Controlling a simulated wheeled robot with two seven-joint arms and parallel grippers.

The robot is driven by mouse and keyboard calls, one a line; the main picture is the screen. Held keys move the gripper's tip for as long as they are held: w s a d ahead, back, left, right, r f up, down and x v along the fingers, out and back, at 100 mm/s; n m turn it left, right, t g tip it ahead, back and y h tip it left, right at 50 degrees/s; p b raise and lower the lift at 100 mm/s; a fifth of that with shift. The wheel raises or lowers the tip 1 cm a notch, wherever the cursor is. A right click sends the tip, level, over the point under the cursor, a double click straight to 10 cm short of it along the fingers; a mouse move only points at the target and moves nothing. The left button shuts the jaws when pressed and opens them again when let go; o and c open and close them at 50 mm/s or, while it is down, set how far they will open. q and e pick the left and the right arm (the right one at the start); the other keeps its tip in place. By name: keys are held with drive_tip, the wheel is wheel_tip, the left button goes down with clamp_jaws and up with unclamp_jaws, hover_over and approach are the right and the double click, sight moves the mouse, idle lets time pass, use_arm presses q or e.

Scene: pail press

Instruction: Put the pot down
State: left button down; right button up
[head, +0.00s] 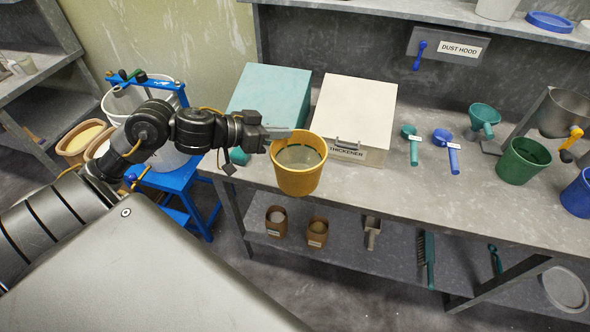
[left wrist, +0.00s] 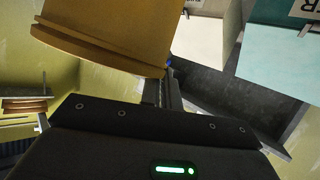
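The pot (head: 299,178) is a yellow-orange, open-topped bucket with something greyish inside. In the head view it is upright over the bench's front edge, in front of the white thickener bin. My left gripper (head: 283,135) comes in from the left and is shut on the pot's rim at its back left side. In the left wrist view the pot (left wrist: 110,35) fills the upper left, with the fingers (left wrist: 165,88) at its rim. The pot hides where its base is relative to the bench top. My right gripper is not in view.
The grey bench (head: 420,195) has free room right of the pot. The thickener bin (head: 355,110) and a teal bin (head: 270,92) stand behind. Teal and blue scoops (head: 453,158) and a green pot (head: 520,165) are farther right. A blue stand (head: 180,178) is left.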

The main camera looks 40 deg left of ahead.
use_arm(q)
drive_tip(key=w+a+f+p, duration=0.2)
drive_tip(key=w+a+f, duration=0.6)
drive_tip(key=w+f, duration=0.2)
wheel_tip(320, 180, down, 3)
drive_tip(key=shift+w+a+r, duration=0.2)
drive_tip(key=shift+w+a, duration=0.1)
drive_tip(key=c, duration=1.6)
unclamp_jaws()
drive_tip(key=shift+c, duration=0.2)
drive_tip(key=shift+s, duration=0.1)
drive_tip(key=b+v, duration=0.1)
drive_tip(key=v, duration=1.1)
